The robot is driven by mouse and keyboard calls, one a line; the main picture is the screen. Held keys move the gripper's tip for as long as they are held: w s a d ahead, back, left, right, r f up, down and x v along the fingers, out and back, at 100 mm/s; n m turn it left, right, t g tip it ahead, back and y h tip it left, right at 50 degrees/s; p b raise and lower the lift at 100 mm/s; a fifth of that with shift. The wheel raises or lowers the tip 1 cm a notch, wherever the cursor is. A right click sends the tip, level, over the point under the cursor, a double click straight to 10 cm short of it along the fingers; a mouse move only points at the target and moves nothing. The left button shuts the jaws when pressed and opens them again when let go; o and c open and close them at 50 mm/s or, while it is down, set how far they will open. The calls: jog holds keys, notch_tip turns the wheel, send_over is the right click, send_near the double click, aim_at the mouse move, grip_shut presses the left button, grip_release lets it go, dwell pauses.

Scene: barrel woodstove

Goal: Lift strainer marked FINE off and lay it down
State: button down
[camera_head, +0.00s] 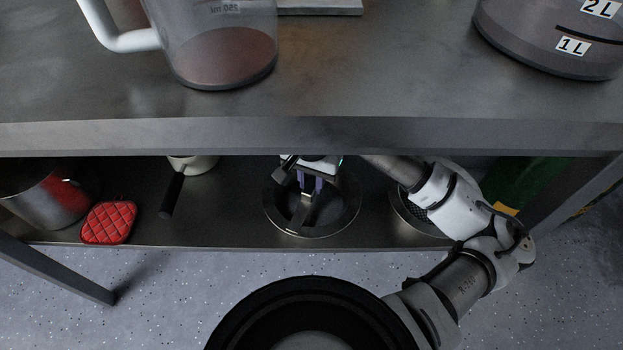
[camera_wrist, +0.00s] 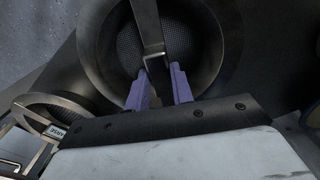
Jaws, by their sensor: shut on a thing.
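A round metal strainer (camera_head: 347,222) with a dark bar across it is on the lower shelf, in the middle of the head view. In the wrist view the strainer (camera_wrist: 98,62) shows a wide rim, a mesh bottom and the bar-like handle (camera_wrist: 148,22). My gripper (camera_head: 312,186) has purple fingers and is shut on this handle; the fingers (camera_wrist: 160,88) also show in the wrist view. No FINE mark is readable on it. A second strainer (camera_head: 404,214) is to its right, partly hidden by my arm. I cannot tell whether the held strainer touches what is below.
The upper tabletop (camera_head: 380,95) overhangs the shelf and bears a measuring jug (camera_head: 222,45) and a grey vessel (camera_head: 550,40). On the shelf stand a metal pot (camera_head: 48,200), a red quilted pad (camera_head: 109,222) and a dark-handled pan (camera_head: 172,193). Bare shelf (camera_head: 225,215) shows left of the strainer.

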jog(key=shift+f, duration=0.15)
jog(key=c, duration=1.1)
grip_release()
jog(key=shift+c, duration=0.2)
notch_tip(320, 180, up, 8)
jog(key=shift+f+p, duration=0.15)
jog(key=shift+p, duration=0.4)
jog(key=shift+s, duration=0.1)
